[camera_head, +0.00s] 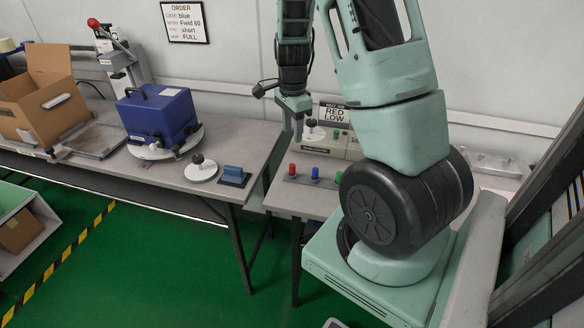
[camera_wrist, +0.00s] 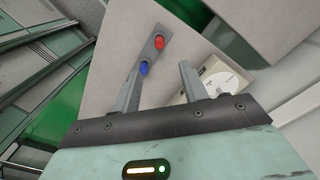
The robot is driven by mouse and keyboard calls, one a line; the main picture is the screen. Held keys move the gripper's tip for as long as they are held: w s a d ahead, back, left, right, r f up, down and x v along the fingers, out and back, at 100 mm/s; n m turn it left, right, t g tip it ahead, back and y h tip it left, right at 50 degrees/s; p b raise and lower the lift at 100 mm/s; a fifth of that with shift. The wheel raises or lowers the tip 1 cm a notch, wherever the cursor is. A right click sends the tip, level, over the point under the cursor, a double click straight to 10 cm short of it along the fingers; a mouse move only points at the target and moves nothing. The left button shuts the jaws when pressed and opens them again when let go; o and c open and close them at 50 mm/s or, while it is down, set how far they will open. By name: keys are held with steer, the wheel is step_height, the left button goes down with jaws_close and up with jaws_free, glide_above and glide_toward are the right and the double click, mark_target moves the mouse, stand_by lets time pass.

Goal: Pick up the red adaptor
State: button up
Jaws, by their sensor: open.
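The red adaptor (camera_head: 292,169) stands at the left end of a narrow grey strip on the right table. In the wrist view the red adaptor (camera_wrist: 159,42) shows beyond the fingertips, at the strip's upper end. The blue adaptor (camera_head: 315,173) stands beside it, and it also shows in the wrist view (camera_wrist: 144,68). A green adaptor (camera_head: 338,177) is at the strip's right end in the head view. My gripper (camera_head: 298,135) hangs above and behind the strip. In the wrist view my gripper (camera_wrist: 160,70) has its fingers apart with nothing held; the adaptors are beyond them.
A grey tester with a white dial (camera_head: 314,131) and a "RED LOW" sign (camera_head: 334,113) stands behind the strip. The left table holds a blue box (camera_head: 158,113), a round knobbed disc (camera_head: 201,168) and a blue block (camera_head: 234,174). A gap separates the tables.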

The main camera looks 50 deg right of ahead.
mark_target(293, 165)
step_height(293, 165, down, 13)
steer(key=shift+f, duration=0.1)
jaws_close()
stand_by(0.5)
